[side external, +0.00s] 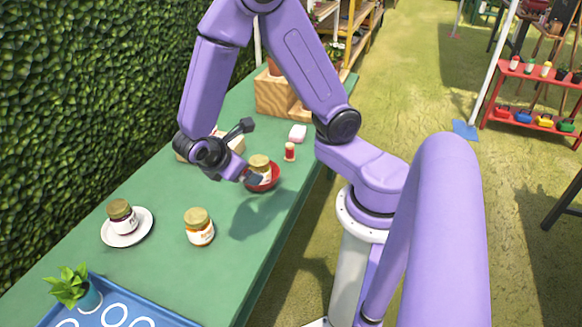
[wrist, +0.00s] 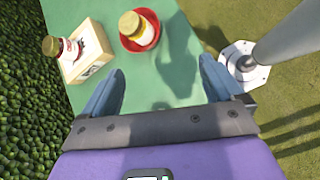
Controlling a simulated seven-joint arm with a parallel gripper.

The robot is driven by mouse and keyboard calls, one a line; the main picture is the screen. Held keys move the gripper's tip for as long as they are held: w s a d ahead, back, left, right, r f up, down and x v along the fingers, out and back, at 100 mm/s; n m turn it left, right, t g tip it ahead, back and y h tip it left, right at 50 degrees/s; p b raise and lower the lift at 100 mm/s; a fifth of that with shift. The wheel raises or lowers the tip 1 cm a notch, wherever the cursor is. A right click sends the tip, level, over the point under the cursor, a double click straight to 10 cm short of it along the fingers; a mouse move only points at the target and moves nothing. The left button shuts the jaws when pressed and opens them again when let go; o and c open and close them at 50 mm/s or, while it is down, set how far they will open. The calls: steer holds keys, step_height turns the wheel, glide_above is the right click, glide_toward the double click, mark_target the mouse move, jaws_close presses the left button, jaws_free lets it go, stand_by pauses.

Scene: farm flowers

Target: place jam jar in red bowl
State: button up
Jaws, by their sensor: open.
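The red bowl (side external: 264,187) stands on the green table, and a jar with a gold lid and pale label (side external: 260,167) sits in it, slightly tilted. The wrist view also shows the red bowl (wrist: 128,44) with this jar (wrist: 137,27) inside, beyond the fingers. My gripper (side external: 249,153) is open, above and beside the bowl in the side view. In the wrist view my gripper (wrist: 160,88) has its fingers wide apart with only green table between them. They look clear of the jar.
A dark jar (side external: 122,217) sits on a white plate (side external: 140,238), and an orange jar (side external: 199,228) stands nearby. A small crate (wrist: 98,62) holds or adjoins a red-labelled jar (wrist: 62,50). A small red-and-white container (side external: 290,152) stands behind the bowl. A blue tray (side external: 165,317) is in front.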

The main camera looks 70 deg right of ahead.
steer(key=s+a+r+y, duration=0.3)
steer(key=s+r+y, duration=0.1)
steer(key=s, duration=0.3)
steer(key=s+a+r+y, duration=0.2)
steer(key=s+r+y, duration=0.2)
steer(key=s, duration=0.4)
steer(key=shift+a+m+y, duration=0.3)
steer(key=shift+a+y, duration=0.1)
steer(key=shift+r, duration=0.1)
